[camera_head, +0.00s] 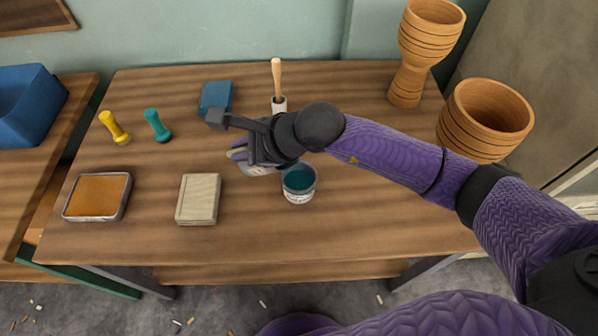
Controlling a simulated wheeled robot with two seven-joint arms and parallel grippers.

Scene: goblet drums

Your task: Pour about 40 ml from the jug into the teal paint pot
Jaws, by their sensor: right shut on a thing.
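The teal paint pot (298,190) stands upright on the table, a small clear-sided pot with dark teal paint inside. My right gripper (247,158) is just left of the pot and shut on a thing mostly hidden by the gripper. Only small pale grey parts of this thing (259,170) show, under and beside the fingers. I take it to be the jug, since no other jug is in view. Its spout, tilt and contents cannot be made out. No stream of liquid shows. My left gripper is not in view.
An orange pad in a metal tin (126,213), a pale block (198,212), yellow (115,128) and teal (157,127) stampers and a blue block (215,94) lie left. A wooden-handled tool in a white holder (279,102) stands behind. Wooden goblet drums (408,85) stand right. The front right is clear.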

